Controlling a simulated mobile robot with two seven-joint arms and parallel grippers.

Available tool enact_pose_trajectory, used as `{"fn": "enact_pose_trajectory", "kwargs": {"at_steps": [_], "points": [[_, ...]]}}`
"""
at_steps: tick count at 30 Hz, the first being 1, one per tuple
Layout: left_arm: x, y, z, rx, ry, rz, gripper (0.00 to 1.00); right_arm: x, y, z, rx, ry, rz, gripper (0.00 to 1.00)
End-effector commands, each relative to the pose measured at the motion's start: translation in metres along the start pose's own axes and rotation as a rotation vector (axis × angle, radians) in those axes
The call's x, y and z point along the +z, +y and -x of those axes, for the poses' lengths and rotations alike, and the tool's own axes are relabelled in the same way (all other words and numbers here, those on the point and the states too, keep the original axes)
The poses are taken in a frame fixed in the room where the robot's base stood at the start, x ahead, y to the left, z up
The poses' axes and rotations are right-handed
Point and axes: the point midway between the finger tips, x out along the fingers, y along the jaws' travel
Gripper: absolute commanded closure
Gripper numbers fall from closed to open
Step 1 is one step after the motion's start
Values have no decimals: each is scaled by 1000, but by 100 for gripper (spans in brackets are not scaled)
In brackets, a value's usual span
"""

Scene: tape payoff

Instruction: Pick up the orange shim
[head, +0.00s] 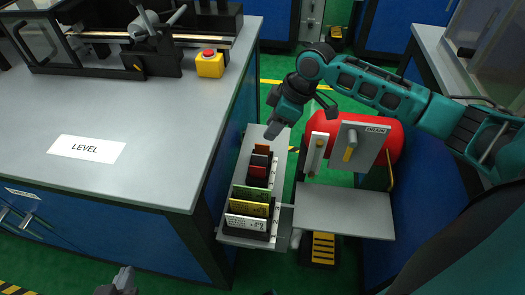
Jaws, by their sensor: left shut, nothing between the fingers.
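The orange shim (262,149) stands in the far part of a narrow grey rack (236,241) beside the workbench, with only its upper edge showing above a dark piece in front. My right gripper (273,129) hangs just above and beyond the orange shim, apart from it; whether its fingers are open or shut is unclear. My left gripper (123,279) is at the bottom edge of the view, far from the rack, shut and empty, with most of its arm out of view.
Nearer in the rack stand red (257,172), green (252,193), yellow (250,208) and white (247,222) pieces. The workbench (190,120) with a LEVEL label borders the rack on the left. A red tank (383,140) and a grey shelf (345,212) are on the right.

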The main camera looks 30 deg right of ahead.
Motion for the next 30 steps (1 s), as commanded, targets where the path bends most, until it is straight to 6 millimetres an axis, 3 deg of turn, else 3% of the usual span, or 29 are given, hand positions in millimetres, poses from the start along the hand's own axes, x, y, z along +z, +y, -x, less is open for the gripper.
{"fn": "enact_pose_trajectory", "kwargs": {"at_steps": [3,11,18,28,30], "points": [[1,2,-2,6,6,-3,100,0,0,-22,-1,1,-1,66],[-1,5,-3,16,10,-3,100,1,0,-43,1,1,1,66],[6,6,-10,18,15,-3,100,5,1,-78,0,0,-1,66],[4,5,-12,17,21,-3,100,5,2,-85,3,1,1,66],[4,5,-12,17,21,-3,100,5,2,-85,3,1,1,70]]}}
